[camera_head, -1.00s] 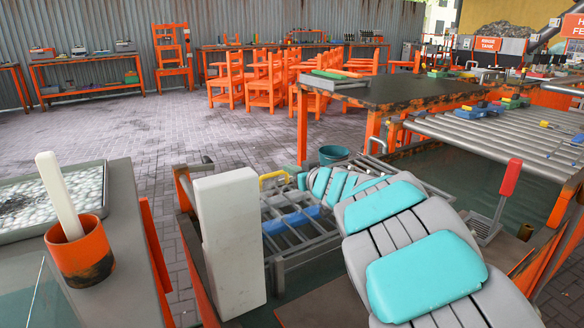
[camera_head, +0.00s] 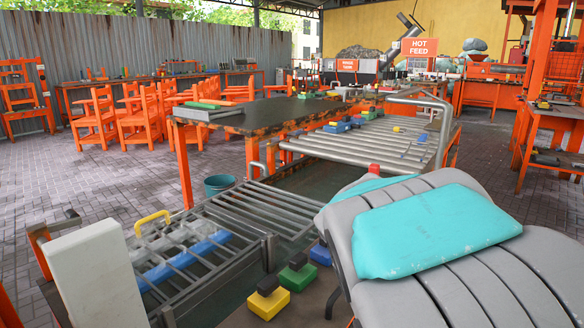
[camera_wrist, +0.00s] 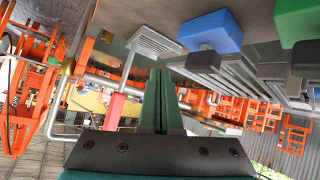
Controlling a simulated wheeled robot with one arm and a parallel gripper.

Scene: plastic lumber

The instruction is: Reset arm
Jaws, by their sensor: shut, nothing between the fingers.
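My gripper (camera_wrist: 162,100) shows in the wrist view, its two dark green fingers together with nothing between them. The wrist picture looks upside down. My grey and teal arm (camera_head: 436,232) fills the lower right of the head view and hides the gripper there. In the wrist view the fingers stand apart from a blue block (camera_wrist: 215,30) and a green block (camera_wrist: 300,22) on a grey surface, and from a red handle (camera_wrist: 115,108).
Blue (camera_head: 320,254), green (camera_head: 297,276) and yellow (camera_head: 268,304) blocks stand on the bench left of my arm. A metal rack (camera_head: 258,218) and a roller table (camera_head: 372,143) lie beyond. A white block (camera_head: 95,280) stands front left. Paved floor (camera_head: 110,180) is open at left.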

